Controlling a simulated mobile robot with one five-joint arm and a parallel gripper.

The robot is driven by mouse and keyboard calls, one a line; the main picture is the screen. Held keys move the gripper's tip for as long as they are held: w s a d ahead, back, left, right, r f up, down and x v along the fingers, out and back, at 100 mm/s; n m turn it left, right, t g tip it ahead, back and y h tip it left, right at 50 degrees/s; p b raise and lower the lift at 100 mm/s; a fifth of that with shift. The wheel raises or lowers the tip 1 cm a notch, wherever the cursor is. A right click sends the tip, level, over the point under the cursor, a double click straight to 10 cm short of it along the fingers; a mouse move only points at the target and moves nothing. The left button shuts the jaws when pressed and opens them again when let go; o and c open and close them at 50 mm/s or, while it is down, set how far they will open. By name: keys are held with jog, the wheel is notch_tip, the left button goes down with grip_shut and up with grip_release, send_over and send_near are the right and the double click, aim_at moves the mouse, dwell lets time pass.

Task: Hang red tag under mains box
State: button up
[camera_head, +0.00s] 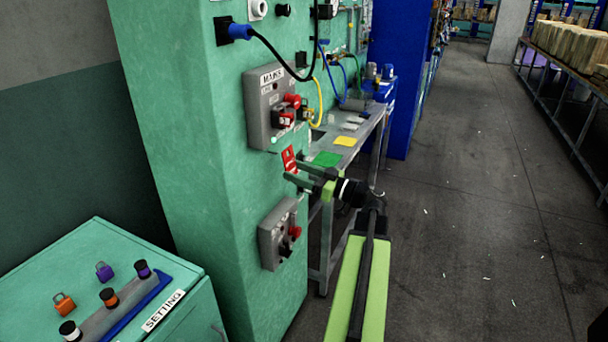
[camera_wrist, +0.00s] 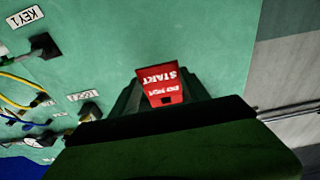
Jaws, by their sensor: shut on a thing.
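The mains box (camera_head: 262,108) is a grey box labelled MAINS on the green column, with a red knob (camera_head: 292,100) and a red and black part on its front. The red tag (camera_head: 289,158) is just below the box's lower edge in the head view, near the column face. My gripper (camera_head: 290,177) is shut on the tag from below. In the wrist view the red tag (camera_wrist: 161,87) stands up between the jaws, its white lettering upside down, with the green column face behind it. I cannot tell whether the tag touches a hook.
A second grey box (camera_head: 278,235) with a red knob is lower on the column. A green cabinet (camera_head: 110,270) with small padlocks stands at the lower left. A metal table (camera_head: 350,135) with coloured cards is behind my arm. The floor to the right is mostly clear.

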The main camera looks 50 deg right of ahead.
jog(key=shift+w+a+f+b, duration=0.2)
jog(key=shift+w, duration=0.6)
jog(key=shift+w+a+f+b, duration=0.2)
jog(key=shift+w+f+b, duration=0.05)
jog(key=shift+w, duration=0.55)
jog(key=shift+w+a+f+b, duration=0.2)
jog(key=shift+w, duration=0.6)
jog(key=o, duration=1.1)
jog(key=shift+c, duration=0.2)
jog(key=b+v, duration=0.2)
jog(key=v, duration=1.5)
jog(key=shift+s, duration=0.2)
